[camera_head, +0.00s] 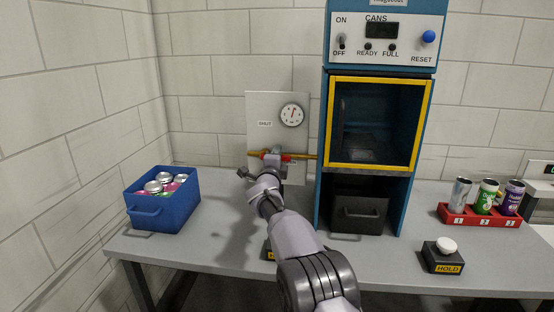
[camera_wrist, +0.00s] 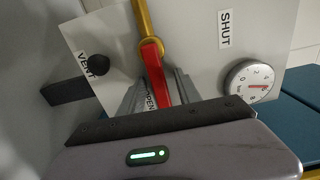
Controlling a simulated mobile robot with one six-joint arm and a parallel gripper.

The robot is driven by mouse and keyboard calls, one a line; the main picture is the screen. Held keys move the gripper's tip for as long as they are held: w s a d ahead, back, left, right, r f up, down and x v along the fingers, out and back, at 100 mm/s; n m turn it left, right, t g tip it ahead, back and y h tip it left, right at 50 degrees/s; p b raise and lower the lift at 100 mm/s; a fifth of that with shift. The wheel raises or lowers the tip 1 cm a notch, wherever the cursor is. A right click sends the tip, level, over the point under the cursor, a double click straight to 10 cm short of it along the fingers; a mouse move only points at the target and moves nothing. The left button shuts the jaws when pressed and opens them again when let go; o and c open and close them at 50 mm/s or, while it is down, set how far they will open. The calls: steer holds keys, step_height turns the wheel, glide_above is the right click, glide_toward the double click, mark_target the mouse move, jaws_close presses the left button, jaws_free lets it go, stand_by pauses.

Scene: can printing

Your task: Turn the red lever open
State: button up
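The red lever (camera_wrist: 157,76) is on a brass valve (camera_wrist: 151,46) on a yellow pipe, in front of a pale panel (camera_wrist: 200,50). It runs from the valve roughly in line with the pipe. My gripper (camera_wrist: 160,90) is at the lever, with one finger on each side of it and visible gaps, so it looks open. The panel carries the labels SHUT, VENT and a partly hidden OPEN. In the head view, my gripper (camera_head: 268,160) is in front of the valve, and a bit of the red lever (camera_head: 287,157) shows to its right.
A gauge (camera_head: 292,115) is on the panel, and a black knob (camera_wrist: 97,66) is near VENT. The blue machine (camera_head: 411,200) stands close on the right. A blue crate of cans (camera_head: 160,215) is left. A red can rack (camera_head: 480,218) and HOLD button (camera_head: 446,246) are right.

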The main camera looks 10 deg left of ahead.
steer(key=shift+s, duration=0.1)
steer(key=shift+s+f, duration=0.1)
steer(key=shift+s, duration=0.1)
steer(key=s+b, duration=0.1)
steer(key=s, duration=1.6)
steer(key=shift+a, duration=0.3)
steer(key=shift+r, duration=0.2)
steer(key=s+d+r+n+g+y, duration=0.2)
steer(key=s+d+n+g, duration=0.15)
steer(key=s+d, duration=0.4)
steer(key=s+d+r+n+g+y, duration=0.2)
steer(key=s+d+n, duration=0.3)
steer(key=s, duration=0.5)
steer(key=s+d+f+n+g, duration=0.2)
steer(key=s+f, duration=0.1)
steer(key=s, duration=0.5)
steer(key=s+d+f+n+g+h, duration=0.1)
steer(key=s+d+f+g, duration=0.1)
steer(key=s, duration=0.7)
steer(key=s+d+f+n+g, duration=0.2)
steer(key=s+f, duration=0.3)
steer(key=s, duration=0.4)
steer(key=shift+d+f+n+g, duration=0.35)
steer(key=shift+d, duration=0.5)
